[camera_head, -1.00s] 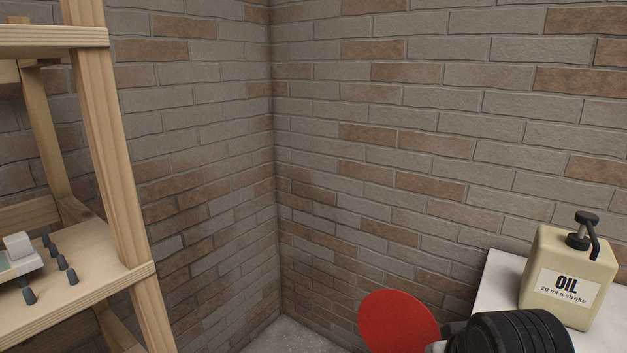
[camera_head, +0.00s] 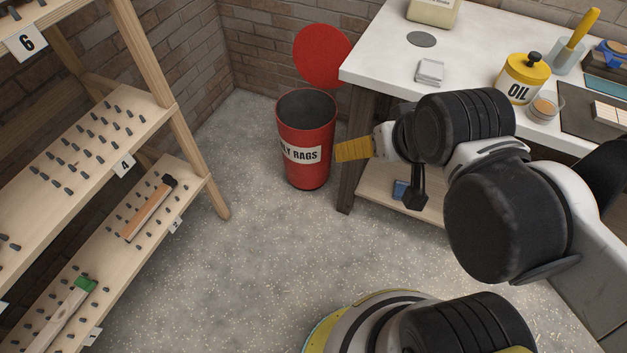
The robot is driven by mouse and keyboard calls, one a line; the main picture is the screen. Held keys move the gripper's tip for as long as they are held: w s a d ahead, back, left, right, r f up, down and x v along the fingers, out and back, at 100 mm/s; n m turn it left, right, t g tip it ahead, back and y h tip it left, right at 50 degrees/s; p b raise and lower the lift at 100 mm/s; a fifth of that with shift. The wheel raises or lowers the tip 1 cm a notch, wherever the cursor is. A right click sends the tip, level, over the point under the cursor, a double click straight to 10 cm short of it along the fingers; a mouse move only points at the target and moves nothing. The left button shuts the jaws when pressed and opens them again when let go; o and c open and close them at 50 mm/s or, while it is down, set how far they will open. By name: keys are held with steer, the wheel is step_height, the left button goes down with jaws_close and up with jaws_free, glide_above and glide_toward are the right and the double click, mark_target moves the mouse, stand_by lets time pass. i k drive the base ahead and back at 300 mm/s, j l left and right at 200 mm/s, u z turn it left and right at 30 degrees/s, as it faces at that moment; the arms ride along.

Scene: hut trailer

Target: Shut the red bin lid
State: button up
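The red bin (camera_head: 306,168) stands on the floor near the corner, with a white label that ends in "LY RAGS". Its round red lid (camera_head: 322,56) is raised and stands up behind the open rim, near the brick wall. The dark inside of the bin shows from above. My gripper (camera_head: 353,149) appears as a yellow ribbed end at the tip of my arm, just right of the bin's side in the picture. It points left and is seen from the side, so its opening does not show. It appears lower than the lid; any gap to the bin is hard to judge.
A white-topped table (camera_head: 385,60) stands right of the bin, its dark leg (camera_head: 352,165) close by. It bears a yellow oil can (camera_head: 522,80) and several small things. A wooden shelf rack (camera_head: 190,150) stands left. The speckled floor (camera_head: 230,260) between is clear.

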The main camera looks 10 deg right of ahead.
mark_target(319, 50)
steer(key=i+l, duration=0.15)
steer(key=i, duration=0.3)
steer(key=i+l, duration=0.2)
steer(key=i, duration=0.25)
steer(key=i+l, duration=0.15)
steer(key=i, duration=0.3)
steer(key=z, duration=0.05)
